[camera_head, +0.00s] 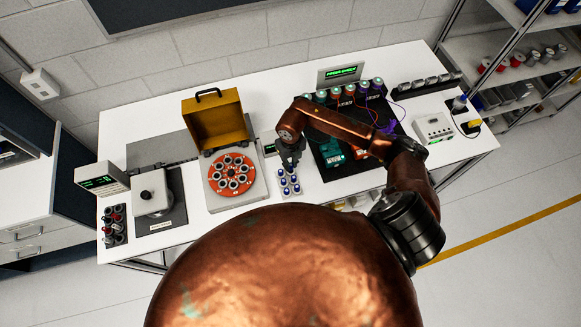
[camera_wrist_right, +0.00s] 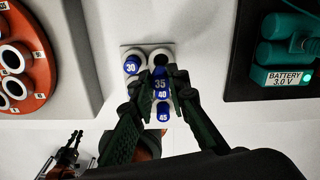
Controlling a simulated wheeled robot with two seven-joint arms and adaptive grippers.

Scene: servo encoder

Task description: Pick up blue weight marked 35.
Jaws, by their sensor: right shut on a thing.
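The blue weight marked 35 (camera_wrist_right: 161,84) is between the fingertips of my right gripper (camera_wrist_right: 160,76) in the right wrist view. The gripper is shut on it. The weight looks nearer to the camera than its neighbours, and a dark empty opening (camera_wrist_right: 162,58) shows just above it in the picture. Blue weights marked 30 (camera_wrist_right: 131,66), 40 (camera_wrist_right: 162,95) and 45 (camera_wrist_right: 163,117) stand close by. In the head view my right gripper (camera_head: 291,165) points down at the white rack of blue weights (camera_head: 289,184).
An orange disc with several round sockets (camera_head: 232,174) and a yellow lid (camera_head: 216,118) stand left of the rack. A black mat (camera_head: 338,172) with battery items (camera_wrist_right: 285,77) lies to the right. A silver device (camera_head: 153,193) stands farther left on the white table (camera_head: 400,62).

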